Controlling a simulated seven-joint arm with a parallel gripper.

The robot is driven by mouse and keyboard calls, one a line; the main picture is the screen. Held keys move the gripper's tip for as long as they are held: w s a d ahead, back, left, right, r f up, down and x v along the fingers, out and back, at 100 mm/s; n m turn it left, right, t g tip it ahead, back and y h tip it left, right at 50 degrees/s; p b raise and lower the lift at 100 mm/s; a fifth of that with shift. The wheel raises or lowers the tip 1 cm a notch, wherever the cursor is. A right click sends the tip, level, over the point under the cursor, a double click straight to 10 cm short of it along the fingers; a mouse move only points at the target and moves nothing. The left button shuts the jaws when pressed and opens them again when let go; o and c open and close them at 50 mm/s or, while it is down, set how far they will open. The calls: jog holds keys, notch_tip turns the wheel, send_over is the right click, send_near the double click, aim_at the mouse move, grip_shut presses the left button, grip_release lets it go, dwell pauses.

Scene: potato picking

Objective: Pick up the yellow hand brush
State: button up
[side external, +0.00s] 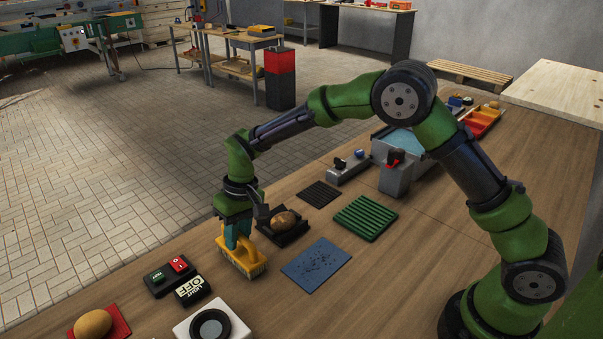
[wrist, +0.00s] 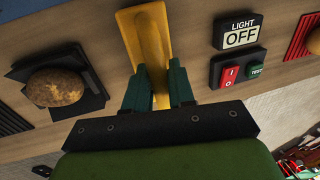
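The yellow hand brush (side external: 242,257) is on the wooden table in the side view, bristles down. In the wrist view its yellow handle (wrist: 146,42) runs up from between the two teal fingers. My gripper (side external: 238,237) is down at the brush, pointing at the table. In the wrist view my gripper (wrist: 158,84) has one finger on each side of the handle, close against it. Whether both fingers press on the handle is hard to tell. The lower end of the brush is hidden behind the gripper in the wrist view.
A potato (side external: 284,221) on a black tray stands close behind the brush. A blue mat (side external: 317,264) lies to the right. A switch box (side external: 170,276) and a "LIGHT OFF" sign (side external: 192,289) are at the left front. Another potato (side external: 93,324) lies on a red mat.

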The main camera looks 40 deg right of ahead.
grip_shut()
jog(key=shift+r, duration=0.15)
jog(key=shift+r, duration=0.25)
notch_tip(320, 180, up, 3)
jog(key=shift+r, duration=0.1)
jog(key=s+d, duration=0.3)
jog(key=s, duration=0.4)
jog(key=s+d+r, duration=0.1)
jog(key=s+d, duration=0.1)
jog(key=s, duration=0.6)
jog(key=shift+d, duration=0.4)
